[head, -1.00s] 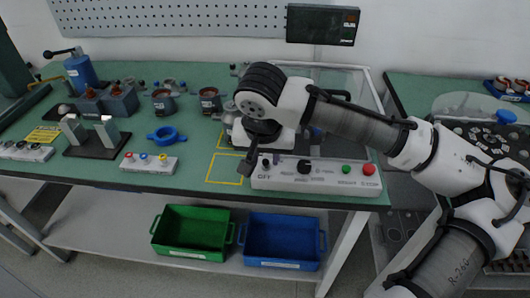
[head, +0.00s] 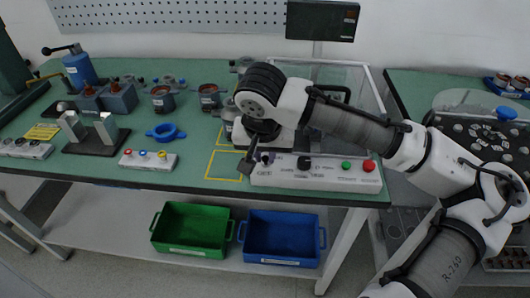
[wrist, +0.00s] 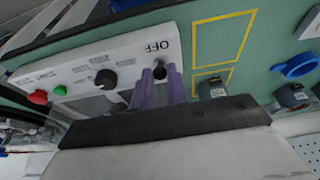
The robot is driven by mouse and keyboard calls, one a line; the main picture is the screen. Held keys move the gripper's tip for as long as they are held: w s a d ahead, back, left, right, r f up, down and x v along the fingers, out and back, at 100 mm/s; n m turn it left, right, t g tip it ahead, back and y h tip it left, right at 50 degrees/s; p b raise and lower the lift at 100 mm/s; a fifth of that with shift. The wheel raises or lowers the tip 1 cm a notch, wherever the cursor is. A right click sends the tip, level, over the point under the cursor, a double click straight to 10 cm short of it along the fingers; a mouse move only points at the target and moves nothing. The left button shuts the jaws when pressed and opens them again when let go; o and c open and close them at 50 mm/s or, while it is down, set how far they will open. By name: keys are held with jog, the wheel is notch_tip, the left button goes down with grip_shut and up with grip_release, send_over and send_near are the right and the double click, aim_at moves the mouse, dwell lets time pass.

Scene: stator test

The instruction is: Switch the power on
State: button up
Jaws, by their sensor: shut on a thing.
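The white control panel (head: 318,184) lies along the front edge of the green bench. It has a small dark power switch (head: 265,158) at its left end, a black knob (head: 304,162), a green button (head: 346,165) and a red button (head: 369,165). My gripper (head: 248,165) is down at the panel's left end. In the wrist view, its purple fingers (wrist: 160,86) are closed around the small dark switch (wrist: 160,72) beside the "OFF" label. The switch's exact tilt is hard to tell.
A clear-sided enclosure (head: 345,75) stands behind the panel. Green (head: 192,230) and blue (head: 282,238) bins sit on the shelf below.

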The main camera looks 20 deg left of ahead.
jog(key=shift+w+a, duration=0.2)
jog(key=shift+w, duration=0.5)
jog(key=shift+w+a, duration=0.2)
jog(key=shift+w, duration=0.45)
jog(key=o, duration=0.4)
jog(key=shift+o, duration=0.2)
jog(key=shift+r, duration=0.1)
jog(key=p+v, duration=0.5)
jog(key=v, duration=0.1)
jog(key=shift+p, duration=0.35)
